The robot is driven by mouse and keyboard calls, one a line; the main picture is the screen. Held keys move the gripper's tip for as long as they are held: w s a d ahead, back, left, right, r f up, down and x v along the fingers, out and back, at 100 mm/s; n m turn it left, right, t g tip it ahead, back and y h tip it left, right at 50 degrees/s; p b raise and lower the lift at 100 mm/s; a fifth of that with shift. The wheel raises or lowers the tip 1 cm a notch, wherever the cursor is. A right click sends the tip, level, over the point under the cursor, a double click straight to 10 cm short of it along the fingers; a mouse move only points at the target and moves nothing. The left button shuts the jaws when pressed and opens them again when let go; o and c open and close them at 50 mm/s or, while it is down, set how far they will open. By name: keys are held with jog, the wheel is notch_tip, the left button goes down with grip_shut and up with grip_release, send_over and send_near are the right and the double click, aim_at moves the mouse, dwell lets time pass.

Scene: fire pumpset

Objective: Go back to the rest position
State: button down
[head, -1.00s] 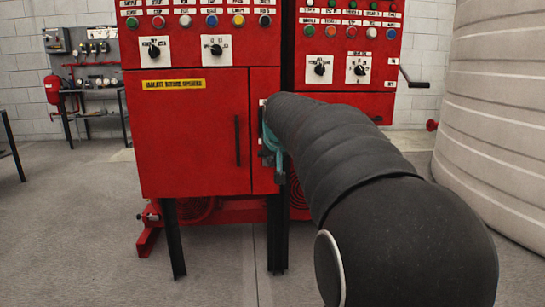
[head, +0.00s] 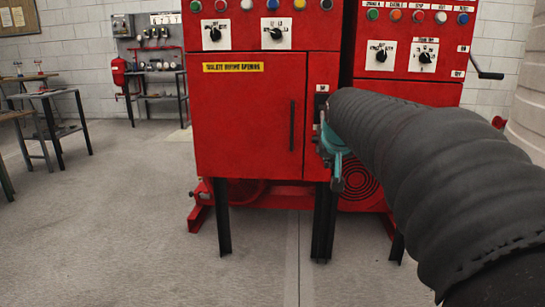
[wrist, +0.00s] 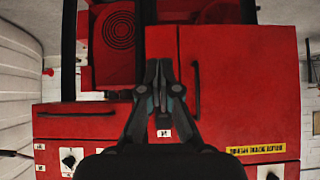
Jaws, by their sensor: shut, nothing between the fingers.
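My arm reaches in from the right in the head view, its black ribbed sleeve covering most of the wrist. A teal and dark part of my gripper shows past its end, in front of the right edge of the red cabinet (head: 248,120). In the wrist view, which is upside down, my gripper (wrist: 160,65) has its fingers together with nothing between them. The cabinet front (wrist: 245,75) lies beyond the fingers. I cannot tell the exact gap between fingertips and cabinet.
A second red panel (head: 412,50) with knobs, buttons and a black crank (head: 488,74) stands at right. A large pale tank (head: 528,110) is at the far right edge. Workbenches (head: 48,100) stand at left. Grey floor (head: 110,220) is open at front left.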

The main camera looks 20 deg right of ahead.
jog(key=s+a+f+g, duration=0.1)
jog(key=s+f+g, duration=0.15)
jog(key=f, duration=0.35)
jog(key=s+a+f+n+y+p, duration=0.1)
jog(key=s+a+p, duration=0.1)
jog(key=s+a, duration=0.3)
jog(key=s+a+f+n+y+p, duration=0.1)
jog(key=s+a+p, duration=0.2)
jog(key=s, duration=0.8)
jog(key=s+a+f+n+y+p, duration=0.1)
jog(key=s+a+n+p, duration=0.1)
jog(key=s+a, duration=0.5)
jog(key=shift+s+f+p, duration=0.15)
jog(key=shift+s+p, duration=0.35)
jog(key=shift+s, duration=0.05)
jog(key=shift+a+g, duration=0.1)
jog(key=shift+g, duration=0.15)
